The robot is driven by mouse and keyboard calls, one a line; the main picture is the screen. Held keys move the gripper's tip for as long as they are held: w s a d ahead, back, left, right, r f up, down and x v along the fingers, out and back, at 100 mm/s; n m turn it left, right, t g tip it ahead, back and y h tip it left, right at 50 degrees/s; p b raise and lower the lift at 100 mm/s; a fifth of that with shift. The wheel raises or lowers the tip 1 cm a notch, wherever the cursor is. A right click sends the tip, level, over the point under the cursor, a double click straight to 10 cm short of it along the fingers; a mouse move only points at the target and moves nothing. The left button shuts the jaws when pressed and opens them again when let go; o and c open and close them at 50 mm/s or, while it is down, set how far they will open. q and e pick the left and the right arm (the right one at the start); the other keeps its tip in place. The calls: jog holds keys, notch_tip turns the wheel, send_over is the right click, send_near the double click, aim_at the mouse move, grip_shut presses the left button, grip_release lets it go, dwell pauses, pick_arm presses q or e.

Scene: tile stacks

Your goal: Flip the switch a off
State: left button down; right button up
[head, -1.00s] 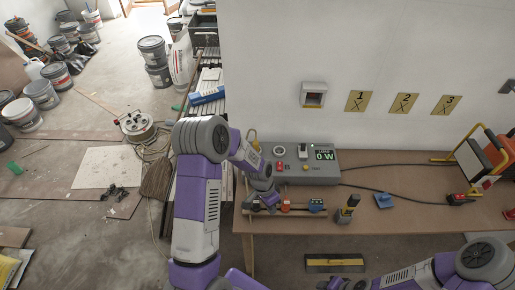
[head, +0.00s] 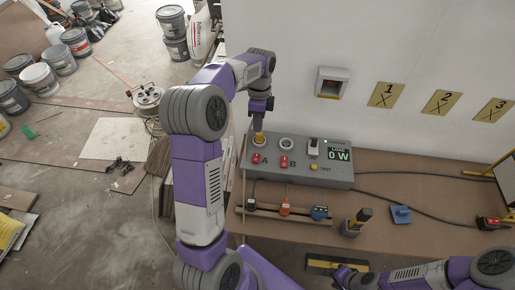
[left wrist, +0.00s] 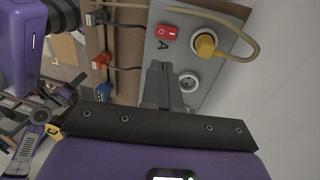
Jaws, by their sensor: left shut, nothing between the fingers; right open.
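The grey box (head: 320,175) on the bench has red switch A (head: 256,159) at its left end and red switch B (head: 284,161) to the right. Switch A also shows in the left wrist view (left wrist: 168,32), with white marks, beside a yellow plug (left wrist: 205,45) in a socket. Which way it is tipped I cannot tell. My left gripper (head: 260,122) is shut and empty, pointing down above the yellow plug at the box's left end. Its fingers show in the left wrist view (left wrist: 160,85), apart from switch A. My right gripper (head: 345,275) is low at the bench front, open, partly hidden.
Several coloured plugs lie along a wooden strip (head: 290,213) in front of the box. A yellow-topped tool (head: 357,221) and a blue item (head: 401,214) stand to the right. A yellow cable loops over the box in the left wrist view (left wrist: 240,30).

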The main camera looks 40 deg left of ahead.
aim_at(257, 160)
pick_arm(q)
jog(key=f+b, duration=0.1)
jog(key=f, duration=0.3)
jog(key=s+d+f, duration=0.1)
jog(key=f, duration=0.4)
jog(key=s+f+b, duration=0.1)
jog(key=f, duration=0.3)
jog(key=shift+s+d+f+b, duration=0.1)
jog(key=shift+d+f+b, duration=0.05)
jog(key=shift+f+b, duration=0.2)
pick_arm(e)
notch_tip(257, 160, down, 3)
jog(key=shift+w+r, duration=0.1)
jog(key=shift+r, duration=0.05)
pick_arm(q)
jog(key=shift+d+f, duration=0.1)
